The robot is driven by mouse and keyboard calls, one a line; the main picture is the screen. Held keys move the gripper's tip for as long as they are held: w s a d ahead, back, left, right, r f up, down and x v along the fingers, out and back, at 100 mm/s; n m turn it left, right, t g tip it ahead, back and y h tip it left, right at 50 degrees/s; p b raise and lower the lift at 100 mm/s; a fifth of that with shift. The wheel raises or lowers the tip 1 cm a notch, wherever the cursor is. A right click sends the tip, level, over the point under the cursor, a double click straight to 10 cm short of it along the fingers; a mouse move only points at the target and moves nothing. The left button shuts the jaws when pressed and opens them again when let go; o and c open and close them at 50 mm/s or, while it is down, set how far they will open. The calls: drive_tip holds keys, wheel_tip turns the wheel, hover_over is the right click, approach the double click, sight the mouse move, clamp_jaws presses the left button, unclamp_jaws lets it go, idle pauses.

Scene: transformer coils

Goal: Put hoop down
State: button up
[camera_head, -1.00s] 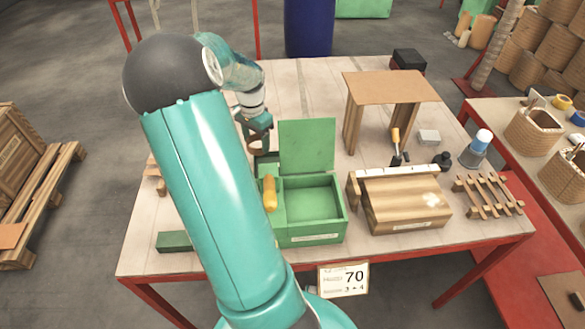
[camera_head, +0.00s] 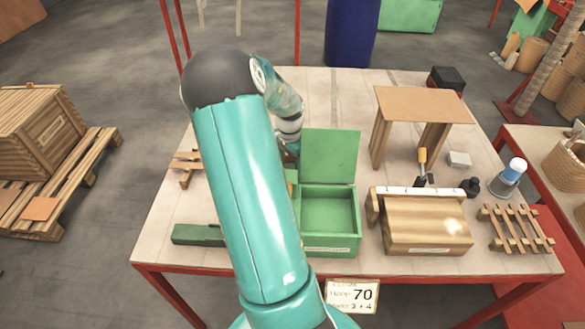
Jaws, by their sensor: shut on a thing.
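My arm crosses the middle of the view and reaches over the worktable (camera_head: 190,260). Only a dark sliver of my gripper (camera_head: 291,149) shows past the arm, just left of the green box's raised lid (camera_head: 331,156). Its fingertips are hidden behind the arm. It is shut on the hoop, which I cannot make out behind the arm. The open green box (camera_head: 331,246) stands right of my arm, and its visible compartment looks empty.
A wooden block with a pale top strip (camera_head: 428,225), a brown stand (camera_head: 423,103), a screwdriver (camera_head: 422,160) and a slatted rack (camera_head: 515,228) are to the right. A green bar (camera_head: 198,235) and wooden pieces (camera_head: 187,168) lie left. Bare tabletop lies between them.

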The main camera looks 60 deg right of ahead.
drive_tip(key=shift+s+f, duration=0.2)
drive_tip(key=shift+f, duration=1.25)
drive_tip(key=shift+f, duration=0.1)
drive_tip(key=o, duration=0.9)
drive_tip(key=shift+o, duration=0.2)
wheel_tip(320, 180, up, 12)
drive_tip(key=w+a+r+n+t, duration=0.1)
drive_tip(key=w+a+r+n, duration=0.2)
drive_tip(key=a, duration=0.4)
drive_tip(key=w+a+r+n+t, duration=0.1)
drive_tip(key=w+a+r+n, duration=0.1)
drive_tip(key=w+a+r, duration=0.3)
drive_tip(key=a+r+n+t, duration=0.1)
drive_tip(key=a+r+n, duration=0.15)
drive_tip(key=a, duration=0.45)
drive_tip(key=a+r+n, duration=0.2)
drive_tip(key=a+n, duration=0.1)
drive_tip(key=a, duration=0.4)
drive_tip(key=s+a+r+n+t, duration=0.1)
drive_tip(key=s+a+n, duration=0.3)
drive_tip(key=a, duration=0.6)
drive_tip(key=s+a+r+n+t, duration=0.1)
drive_tip(key=s+a+r+n, duration=0.1)
drive_tip(key=s+a+n, duration=0.2)
drive_tip(key=a+n, duration=0.3)
drive_tip(key=a, duration=0.3)
drive_tip(key=shift+s+r+t, duration=0.3)
drive_tip(key=shift+s+r, duration=0.05)
